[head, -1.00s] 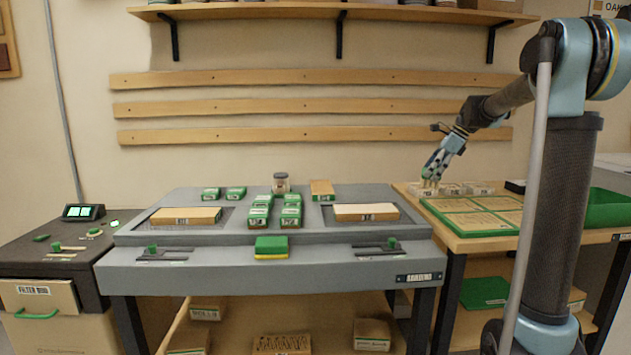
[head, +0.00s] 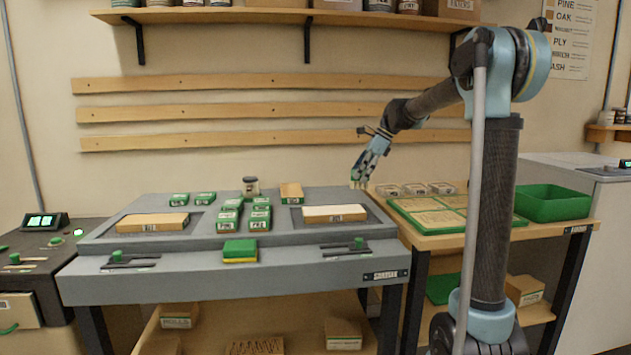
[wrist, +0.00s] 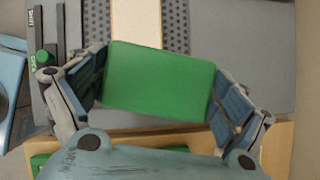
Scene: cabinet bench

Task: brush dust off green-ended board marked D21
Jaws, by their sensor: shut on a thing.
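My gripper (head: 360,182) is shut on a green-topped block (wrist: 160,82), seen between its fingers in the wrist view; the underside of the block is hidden. In the head view it hangs above the right end of the grey bench, and the held block is hardly visible there. A pale-topped board (head: 335,213) lies on the bench's right pad, and a tan-topped board (head: 153,222) lies on the left pad. A third tan board with a green end (head: 291,193) sits at the back. Their marks are too small to read. A board's pale top (wrist: 136,22) also shows beyond the held block.
Several green-and-white blocks (head: 230,214) stand mid-bench near a jar (head: 250,186). A green-and-yellow block (head: 240,250) sits at the front edge. Slides with green knobs (head: 360,243) flank it. Clear boxes (head: 414,188) and a green-framed tray (head: 400,207) are on the right table.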

